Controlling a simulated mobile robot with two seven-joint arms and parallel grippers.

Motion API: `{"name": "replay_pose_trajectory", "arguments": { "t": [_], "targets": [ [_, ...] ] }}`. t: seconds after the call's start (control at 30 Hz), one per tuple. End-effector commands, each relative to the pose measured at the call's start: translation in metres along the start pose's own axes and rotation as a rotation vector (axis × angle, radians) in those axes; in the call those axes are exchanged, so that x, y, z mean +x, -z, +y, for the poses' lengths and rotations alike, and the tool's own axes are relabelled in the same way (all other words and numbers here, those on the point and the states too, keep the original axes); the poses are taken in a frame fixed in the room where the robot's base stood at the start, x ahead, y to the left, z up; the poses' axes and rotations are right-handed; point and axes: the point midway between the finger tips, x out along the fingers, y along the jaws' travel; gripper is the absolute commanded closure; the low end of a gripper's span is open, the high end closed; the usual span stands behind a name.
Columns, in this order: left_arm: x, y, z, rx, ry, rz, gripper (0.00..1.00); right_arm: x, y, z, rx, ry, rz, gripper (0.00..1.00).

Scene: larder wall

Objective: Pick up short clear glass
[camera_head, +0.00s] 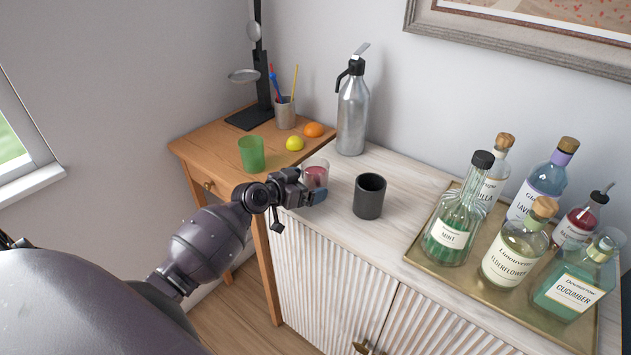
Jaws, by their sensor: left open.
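A short clear glass (316,170) with a reddish tint low inside it stands near the left end of the white cabinet top. My left gripper (318,194) is at the glass, in front of it in the view, and hides its lower part. The gripper is open; I cannot tell whether the glass is between its fingers or touching them. My right gripper is not in view.
A dark cup (369,197) stands close right of the glass. A silver siphon (352,112) is behind. A brass tray (480,272) with several bottles fills the right. A wooden table (215,147) at left holds a green cup (251,154), lemon (295,143) and orange (313,129).

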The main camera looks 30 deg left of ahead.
Motion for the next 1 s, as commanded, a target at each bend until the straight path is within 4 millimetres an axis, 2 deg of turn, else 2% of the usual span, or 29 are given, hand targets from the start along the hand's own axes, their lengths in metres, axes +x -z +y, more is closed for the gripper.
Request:
{"name": "replay_pose_trajectory", "arguments": {
  "t": [0.13, 0.4, 0.47, 0.83, 1.0],
  "targets": [
    [0.014, 0.001, 0.001, -0.002, 0.0, 0.001, 0.0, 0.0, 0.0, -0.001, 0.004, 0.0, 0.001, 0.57],
    [0.016, 0.0, 0.0, 0.0, 0.0, 0.0, 0.0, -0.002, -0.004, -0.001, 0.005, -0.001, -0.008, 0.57],
    [0.016, 0.0, 0.0, 0.0, 0.0, 0.0, 0.08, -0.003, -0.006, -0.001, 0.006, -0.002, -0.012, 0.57],
    [0.016, 0.0, 0.0, 0.001, 0.0, 0.0, 0.64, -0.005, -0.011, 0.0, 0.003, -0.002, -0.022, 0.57],
    [0.016, 0.002, 0.0, 0.001, 0.001, 0.003, 0.65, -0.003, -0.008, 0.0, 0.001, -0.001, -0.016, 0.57]
  ]
}}
